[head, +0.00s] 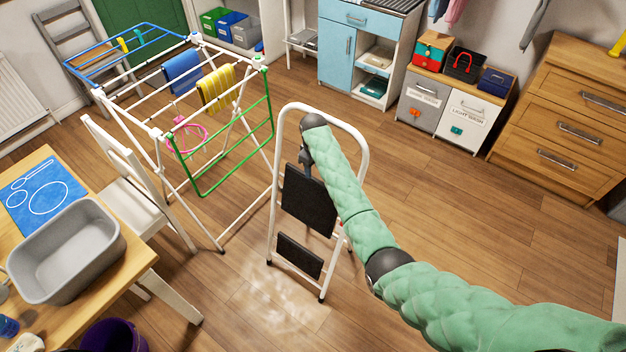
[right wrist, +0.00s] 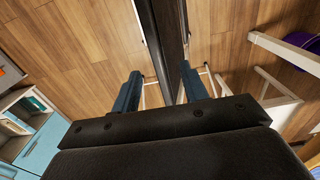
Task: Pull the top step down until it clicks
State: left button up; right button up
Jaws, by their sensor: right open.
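A white-framed step stool (head: 365,160) stands upright on the wood floor. Its black top step (head: 310,205) hangs steeply, folded against the frame. A smaller black lower step (head: 298,257) sits below it. My right gripper (head: 306,172) is at the top step's upper edge, partly hidden by my green arm. In the right wrist view, my right gripper (right wrist: 160,88) has its two bluish fingers apart. The dark top step (right wrist: 165,35) shows edge-on between them, and I cannot tell whether either finger touches it. My left gripper is not in view.
A drying rack (head: 205,110) with blue and yellow cloths stands close on the left. A white chair (head: 130,190) and a table with a grey basin (head: 68,250) are nearer left. Drawers (head: 570,125) stand at the back right. The floor right of the stool is clear.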

aim_at(313, 178)
jog(key=shift+w+f, duration=0.15)
jog(key=shift+f, duration=0.15)
jog(key=shift+f+p, duration=1.25)
jog(key=shift+f, duration=2.3)
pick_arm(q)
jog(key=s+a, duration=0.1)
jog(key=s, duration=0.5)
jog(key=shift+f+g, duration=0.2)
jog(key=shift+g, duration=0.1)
pick_arm(e)
jog(key=c, duration=0.3)
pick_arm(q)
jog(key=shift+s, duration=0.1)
pick_arm(e)
grip_shut()
